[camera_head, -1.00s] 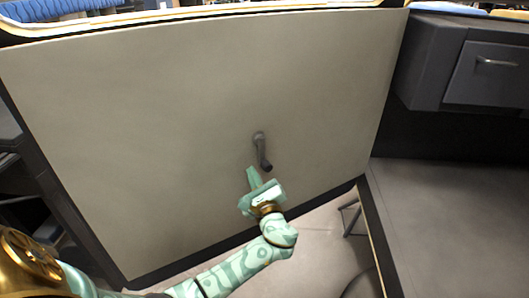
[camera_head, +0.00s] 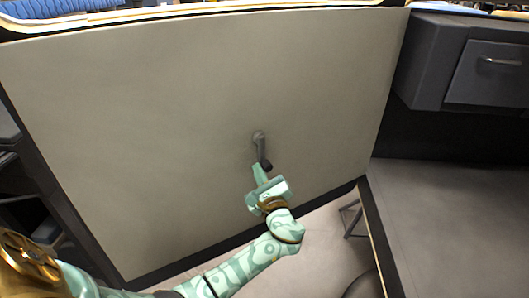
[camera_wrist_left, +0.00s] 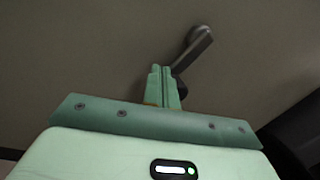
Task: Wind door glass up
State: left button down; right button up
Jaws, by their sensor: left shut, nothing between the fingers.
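A dark grey window crank (camera_head: 260,146) is mounted on the large beige door panel (camera_head: 150,140). Its arm hangs down from the pivot, with a dark knob at the lower end. My left gripper (camera_head: 260,172) is shut and empty, with its fingertips close beside the knob at its lower left. In the left wrist view the shut fingers (camera_wrist_left: 161,72) partly hide the knob, and the crank arm (camera_wrist_left: 194,46) runs to the upper right behind them. I cannot tell whether the fingers touch the knob. My right gripper is not in view.
The door's top edge (camera_head: 200,17) is a pale rim with a dark strip. A dark dashboard with a drawer (camera_head: 498,76) stands at the right, above a grey floor (camera_head: 450,220). The panel around the crank is bare.

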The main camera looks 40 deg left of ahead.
aim_at(270, 169)
pick_arm(q)
jog(key=shift+w+d, duration=0.25)
jog(key=shift+w, duration=0.3)
jog(key=shift+b, duration=0.3)
jog(key=shift+w+d+f+b, duration=0.15)
jog(key=shift+w+d+b, duration=0.2)
jog(key=shift+w, duration=0.45)
jog(key=shift+w+d, duration=0.1)
jog(key=shift+w, duration=0.05)
jog(key=shift+w+d+b, duration=0.25)
jog(key=shift+w+b, duration=0.15)
jog(key=shift+w, duration=0.2)
jog(key=shift+r, duration=0.2)
